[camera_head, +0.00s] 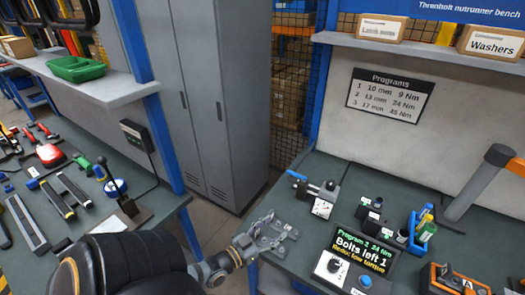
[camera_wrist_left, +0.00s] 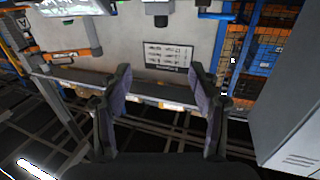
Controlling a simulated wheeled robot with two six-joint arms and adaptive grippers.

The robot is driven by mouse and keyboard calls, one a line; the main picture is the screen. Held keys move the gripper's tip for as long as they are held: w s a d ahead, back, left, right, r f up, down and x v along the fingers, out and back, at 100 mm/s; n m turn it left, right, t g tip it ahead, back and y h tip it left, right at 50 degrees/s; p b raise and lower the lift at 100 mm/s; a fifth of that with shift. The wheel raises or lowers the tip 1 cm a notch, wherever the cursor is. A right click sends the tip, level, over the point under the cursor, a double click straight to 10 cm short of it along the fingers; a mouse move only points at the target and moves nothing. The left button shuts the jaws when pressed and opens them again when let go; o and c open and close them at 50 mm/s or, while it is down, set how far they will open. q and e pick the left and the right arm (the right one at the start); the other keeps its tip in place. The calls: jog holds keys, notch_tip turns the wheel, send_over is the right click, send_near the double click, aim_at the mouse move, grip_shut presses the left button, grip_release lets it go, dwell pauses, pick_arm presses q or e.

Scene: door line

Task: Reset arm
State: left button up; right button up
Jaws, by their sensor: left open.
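My left gripper (camera_head: 272,234) is at the lower middle of the head view, in front of the near left edge of the right bench (camera_head: 335,180). Its fingers are spread and nothing is between them. In the left wrist view the two fingers (camera_wrist_left: 160,82) stand wide apart, with the wall and the Programs sign (camera_wrist_left: 168,56) beyond them. My left arm comes in from the bottom left. My right gripper is not seen in either view.
The right bench carries a lit display (camera_head: 350,258), a small clamp-like tool (camera_head: 322,196) and a blue holder (camera_head: 420,232). A left bench (camera_head: 85,185) holds tools. A grey locker (camera_head: 215,90) stands between, with floor before it.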

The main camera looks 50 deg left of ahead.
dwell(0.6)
pick_arm(q)
jog(key=d+f+m+g, duration=0.1)
jog(key=d+f+g, duration=0.2)
jog(key=d+g, duration=0.55)
jog(key=s+r+n+g+y, duration=0.1)
jog(key=s+r+g+y, duration=0.15)
jog(key=s+g, duration=0.45)
jog(key=s+a+f, duration=0.1)
jog(key=s+f, duration=0.2)
jog(key=f, duration=1.1)
jog(key=s+a+f, duration=0.2)
jog(key=s+f, duration=0.1)
jog(key=f, duration=1.2)
jog(key=s+f+g, duration=0.1)
jog(key=s+f, duration=1.2)
jog(key=s, duration=0.4)
jog(key=shift+s+a+f+n, duration=0.2)
jog(key=shift+a+f+n, duration=0.1)
jog(key=shift+a+f, duration=0.1)
